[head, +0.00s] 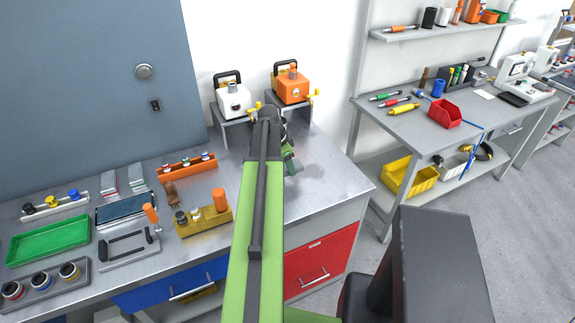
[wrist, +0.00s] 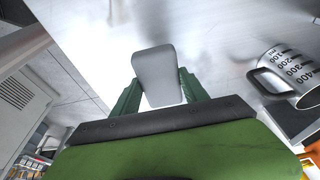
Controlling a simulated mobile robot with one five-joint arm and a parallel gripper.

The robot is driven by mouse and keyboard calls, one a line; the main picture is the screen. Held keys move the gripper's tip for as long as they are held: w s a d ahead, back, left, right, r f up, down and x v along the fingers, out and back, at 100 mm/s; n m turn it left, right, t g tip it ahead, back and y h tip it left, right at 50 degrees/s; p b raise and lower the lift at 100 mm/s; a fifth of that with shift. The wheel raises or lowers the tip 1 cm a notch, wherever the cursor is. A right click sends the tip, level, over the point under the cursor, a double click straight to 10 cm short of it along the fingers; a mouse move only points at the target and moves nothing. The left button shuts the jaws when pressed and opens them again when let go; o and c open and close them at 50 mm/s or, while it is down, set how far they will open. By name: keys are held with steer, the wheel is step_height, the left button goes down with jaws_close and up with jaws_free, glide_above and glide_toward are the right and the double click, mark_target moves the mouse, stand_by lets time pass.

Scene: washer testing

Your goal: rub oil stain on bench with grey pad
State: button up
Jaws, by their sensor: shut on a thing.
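My gripper (wrist: 157,84) has its green fingers shut on the grey pad (wrist: 156,66), a pale block with rounded corners. In the head view my gripper (head: 291,161) is over the right part of the steel bench (head: 330,190), partly behind my green arm. The pad cannot be made out there. A faint grey smudge, which looks like the oil stain (head: 316,171), lies on the bench just right of my gripper. Blurred dark patches also show beyond the pad in the wrist view. Whether the pad touches the bench is unclear.
White (head: 234,98) and orange (head: 292,86) machines stand on risers at the back. A brass block (head: 205,220) with fittings is left of my arm. A marked measuring mug (wrist: 290,74) is at the right in the wrist view. The bench's right front is clear.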

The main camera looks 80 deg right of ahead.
step_height(320, 180, up, 3)
steer(key=p, duration=0.3)
steer(key=shift+f, duration=0.1)
stand_by(0.3)
